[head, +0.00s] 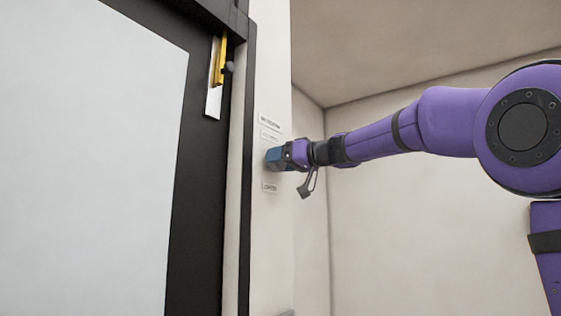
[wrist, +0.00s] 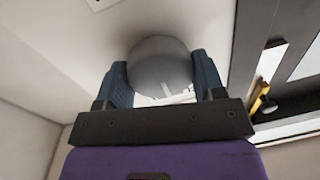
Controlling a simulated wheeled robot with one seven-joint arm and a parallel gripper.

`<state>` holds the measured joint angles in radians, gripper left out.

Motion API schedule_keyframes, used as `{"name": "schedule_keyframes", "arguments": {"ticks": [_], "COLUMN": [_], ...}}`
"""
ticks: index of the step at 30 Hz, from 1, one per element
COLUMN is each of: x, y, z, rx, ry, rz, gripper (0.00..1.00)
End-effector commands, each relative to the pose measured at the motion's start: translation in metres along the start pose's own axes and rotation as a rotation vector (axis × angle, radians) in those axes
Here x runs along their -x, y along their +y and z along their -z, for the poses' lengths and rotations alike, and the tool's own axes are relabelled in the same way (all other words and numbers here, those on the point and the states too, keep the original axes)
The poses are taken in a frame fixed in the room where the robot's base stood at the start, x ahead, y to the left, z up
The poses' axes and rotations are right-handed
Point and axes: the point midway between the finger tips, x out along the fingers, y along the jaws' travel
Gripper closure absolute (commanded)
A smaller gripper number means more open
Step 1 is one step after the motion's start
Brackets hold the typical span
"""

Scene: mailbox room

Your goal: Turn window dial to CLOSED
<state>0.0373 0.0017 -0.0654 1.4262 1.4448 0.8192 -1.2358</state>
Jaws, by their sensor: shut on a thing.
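The window dial (wrist: 160,68) is a round grey knob on the white wall, seen close up in the wrist view. My gripper (wrist: 163,80) has one blue finger on each side of the dial and is shut on it. In the head view my gripper (head: 272,159) is up against the narrow wall strip right of the window and hides the dial there. Small labels (head: 269,125) sit on the wall above the gripper, and another label (head: 270,187) sits below it; their text is too small to read surely.
A dark-framed window or door (head: 120,170) with a pale pane fills the left of the head view. A yellow handle piece (head: 219,62) is on its frame, high up. Open space lies right of the wall strip, below my arm.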

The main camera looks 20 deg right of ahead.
Motion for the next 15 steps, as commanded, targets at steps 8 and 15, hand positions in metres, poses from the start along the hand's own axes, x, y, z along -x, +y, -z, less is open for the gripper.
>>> {"name": "schedule_keyframes", "arguments": {"ticks": [8,15], "x": [-0.0004,-0.0004], "y": [-0.0001,-0.0001], "z": [-0.0013,-0.0011], "rx": [0.005,0.004], "ry": [-0.003,-0.003], "rz": [0.001,0.001], "gripper": [0.61,0.13]}}
